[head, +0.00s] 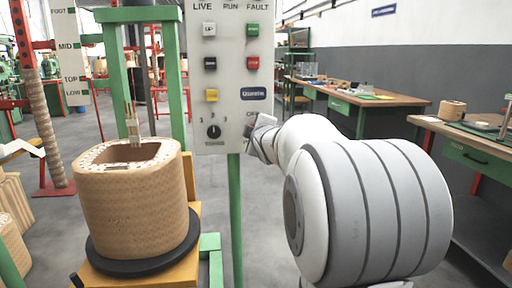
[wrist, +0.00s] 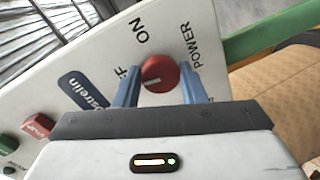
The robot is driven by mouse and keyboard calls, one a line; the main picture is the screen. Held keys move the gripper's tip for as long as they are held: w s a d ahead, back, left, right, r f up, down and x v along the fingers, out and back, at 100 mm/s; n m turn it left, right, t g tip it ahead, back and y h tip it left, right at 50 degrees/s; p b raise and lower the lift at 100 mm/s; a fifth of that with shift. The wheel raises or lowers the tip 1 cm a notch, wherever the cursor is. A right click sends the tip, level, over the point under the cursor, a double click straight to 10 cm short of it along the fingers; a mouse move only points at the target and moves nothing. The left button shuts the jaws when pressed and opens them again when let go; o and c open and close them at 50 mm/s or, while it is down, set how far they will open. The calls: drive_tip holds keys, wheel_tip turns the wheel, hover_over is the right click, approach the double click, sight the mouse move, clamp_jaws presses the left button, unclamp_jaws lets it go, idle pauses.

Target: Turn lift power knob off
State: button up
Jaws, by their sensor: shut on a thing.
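The red lift power knob (wrist: 160,74) sits on the white control panel (wrist: 95,65), between the printed words ON, POWER and a partly hidden OFF. A pale mark shows on the knob's lower left face; I cannot tell exactly which word it points at. My gripper (wrist: 160,90) has its two blue fingers on either side of the knob and is shut on it. In the head view my gripper (head: 262,138) is at the lower right edge of the panel (head: 238,105), and the knob is hidden behind it.
A large wound coil (head: 135,205) stands on a black disc at the left, near the panel's green post (head: 235,215). The panel carries several buttons and a black selector knob (head: 214,131). Workbenches (head: 375,97) stand at the right, with clear floor between.

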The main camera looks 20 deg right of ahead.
drive_tip(key=shift+f+n+b, duration=0.15)
drive_tip(key=shift+n+b, duration=0.75)
drive_tip(key=shift+b, duration=0.55)
drive_tip(key=o, duration=1)
drive_tip(key=p+v, duration=0.1)
drive_tip(key=v, duration=0.6)
drive_tip(key=shift+s+a, duration=0.25)
drive_tip(key=shift+s, duration=0.1)
